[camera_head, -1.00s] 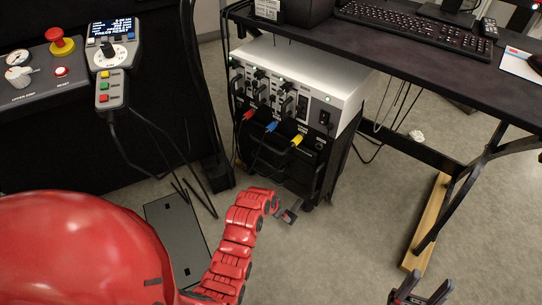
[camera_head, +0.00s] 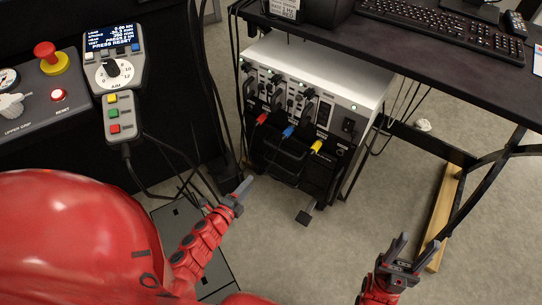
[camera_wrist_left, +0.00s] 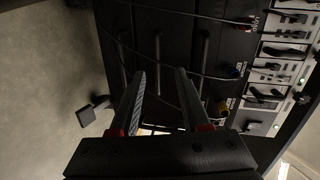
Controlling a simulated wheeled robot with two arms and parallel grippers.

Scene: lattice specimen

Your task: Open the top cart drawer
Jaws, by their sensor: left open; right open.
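The black cart (camera_head: 325,178) stands under a silver instrument. Its dark drawer front shows sideways in the left wrist view, with several bar handles; the one nearest the connectors, apparently the top drawer's handle (camera_wrist_left: 205,60), is right of my fingers. No drawer looks pulled out. My left gripper (camera_head: 246,184) is open and empty, left of the cart front and pointing toward it. In the left wrist view, its two fingers (camera_wrist_left: 161,73) stand apart before the drawer front, with a middle handle (camera_wrist_left: 157,58) between them in the picture; contact cannot be told. My right gripper (camera_head: 417,243) is open and empty, right of the cart.
Red, blue and yellow plugs sit in the silver instrument (camera_head: 350,70), their cables hanging before the drawers. A black desk (camera_head: 440,75) overhangs at right. A control panel (camera_head: 55,100) and pendant (camera_head: 118,118) are at left.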

